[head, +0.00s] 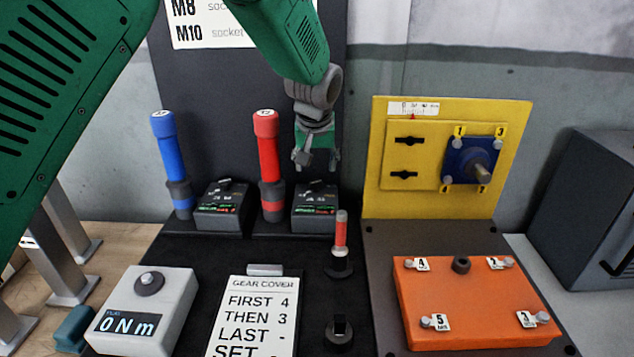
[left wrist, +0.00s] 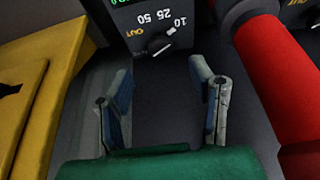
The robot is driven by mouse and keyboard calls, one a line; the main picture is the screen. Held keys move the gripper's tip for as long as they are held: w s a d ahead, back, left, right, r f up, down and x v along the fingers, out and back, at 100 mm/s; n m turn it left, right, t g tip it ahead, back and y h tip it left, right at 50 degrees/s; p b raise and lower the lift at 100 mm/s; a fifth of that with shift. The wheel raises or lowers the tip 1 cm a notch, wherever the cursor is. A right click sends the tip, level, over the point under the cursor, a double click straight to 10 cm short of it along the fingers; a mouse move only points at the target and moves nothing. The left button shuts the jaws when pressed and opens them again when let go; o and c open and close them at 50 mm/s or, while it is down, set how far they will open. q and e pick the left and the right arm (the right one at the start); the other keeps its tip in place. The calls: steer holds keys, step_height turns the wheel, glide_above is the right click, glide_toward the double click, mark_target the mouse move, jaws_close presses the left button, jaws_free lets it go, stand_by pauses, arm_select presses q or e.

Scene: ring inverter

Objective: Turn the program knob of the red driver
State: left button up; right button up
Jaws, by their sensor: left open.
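The red driver (head: 268,160) stands upright in its holder in the head view; its red handle (left wrist: 285,90) runs down the right of the left wrist view. Beside it, to the right in the head view, is a dark box (head: 316,212) with a small green display. The box's black program knob (head: 316,184) is on top; in the left wrist view the knob (left wrist: 160,45) sits among the marks OUT, 10, 25 and 50. My left gripper (head: 316,160) is open and empty above the box. In the left wrist view its fingers (left wrist: 163,105) are apart, with the knob beyond them, untouched.
A blue driver (head: 170,160) with a similar box (head: 222,208) stands left. A yellow panel (head: 400,200) rises on the right, behind an orange cover (head: 470,300). A small red-and-white tool (head: 340,235) stands in front. A torque meter (head: 145,310) and a card (head: 255,318) are nearer.

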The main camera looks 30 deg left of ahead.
mark_target(316, 182)
arm_select(q)
steer(key=x, duration=0.5)
steer(key=shift+f, duration=0.1)
steer(key=shift+x, duration=0.9)
steer(key=c, duration=1.1)
